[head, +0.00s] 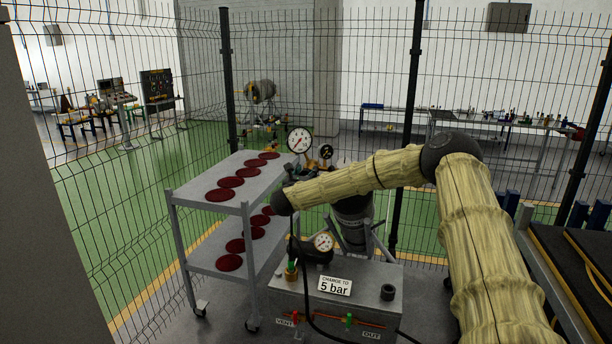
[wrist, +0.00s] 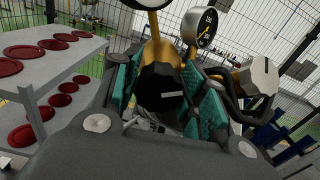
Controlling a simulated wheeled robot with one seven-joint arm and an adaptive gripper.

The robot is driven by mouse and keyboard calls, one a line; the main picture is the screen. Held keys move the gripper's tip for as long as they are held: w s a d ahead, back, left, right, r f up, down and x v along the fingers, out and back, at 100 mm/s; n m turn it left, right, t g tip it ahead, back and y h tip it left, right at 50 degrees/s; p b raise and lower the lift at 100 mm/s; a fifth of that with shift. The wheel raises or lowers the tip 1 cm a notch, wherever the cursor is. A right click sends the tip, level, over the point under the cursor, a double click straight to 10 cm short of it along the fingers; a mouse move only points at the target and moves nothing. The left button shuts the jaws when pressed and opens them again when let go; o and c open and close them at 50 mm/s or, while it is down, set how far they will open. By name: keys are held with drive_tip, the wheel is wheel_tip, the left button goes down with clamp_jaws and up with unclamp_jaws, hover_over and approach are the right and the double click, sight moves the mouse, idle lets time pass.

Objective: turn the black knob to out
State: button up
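The black knob (wrist: 160,88) has a white mark on its face and sits on a brass fitting in the wrist view. My gripper (wrist: 163,95) has its teal pads on either side of the knob; whether both pads touch it is unclear. In the head view my wrist (head: 283,202) reaches the fittings above the grey box, and the knob is not clearly visible. The box (head: 385,274) has a green pointer (head: 349,321) near an OUT label (head: 371,335) and a red pointer (head: 296,317) near a VENT label (head: 287,322).
A large white gauge (head: 299,140) and a smaller black gauge (wrist: 207,27) stand just beyond the knob. A light-coloured faceted knob (wrist: 260,75) is close on the right. A shelf cart (head: 215,203) with dark red discs stands left. Mesh fencing runs behind.

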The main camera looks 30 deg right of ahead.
drive_tip(key=c, duration=0.4)
drive_tip(key=shift+f+b, duration=0.1)
drive_tip(key=shift+b, duration=0.25)
drive_tip(key=shift+f+n+b, duration=0.15)
drive_tip(key=shift+n+b, duration=0.35)
drive_tip(key=shift+b, duration=0.25)
drive_tip(key=n+b, duration=0.3)
drive_tip(key=b, duration=0.2)
drive_tip(key=shift+w+n, duration=0.1)
drive_tip(key=shift+n, duration=0.2)
drive_tip(key=n+b, duration=0.3)
drive_tip(key=shift+a+n+b, duration=0.1)
drive_tip(key=shift+n+b, duration=0.2)
drive_tip(key=shift+b, duration=0.05)
drive_tip(key=shift+n+b, duration=1.05)
drive_tip(key=shift+n, duration=0.95)
